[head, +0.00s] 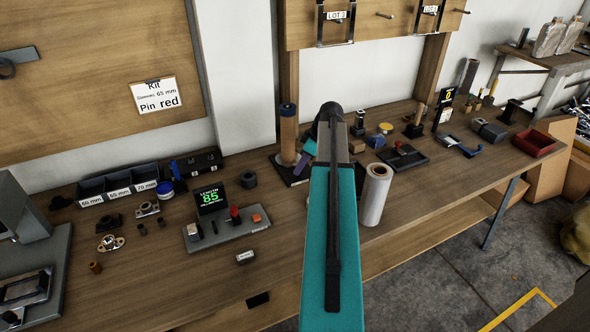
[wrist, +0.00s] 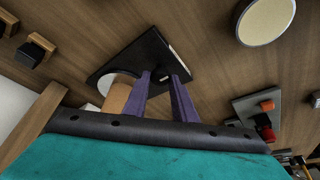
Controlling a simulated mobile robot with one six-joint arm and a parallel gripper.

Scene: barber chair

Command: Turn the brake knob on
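No part is clearly marked as the brake knob. A brown spool (head: 288,132) stands upright on a black base plate (head: 294,180) on the bench. The wrist view shows the black plate (wrist: 128,62) with a small white label. My gripper (wrist: 163,77) has two purple fingers spread apart, with a gap between them. They reach over the plate beside the spool (wrist: 116,98). A small dark part seems to show between the fingertips, but I cannot tell its shape. In the head view my teal arm hides part of this area, and the gripper (head: 305,157) shows only partly.
A white roll (head: 375,195) stands right of my arm. Left is a grey device with a green "85" display (head: 211,199), a red knob (head: 235,215) and an orange button (head: 257,218). Black bins (head: 118,187) stand farther left. A black tray (head: 402,157) lies right.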

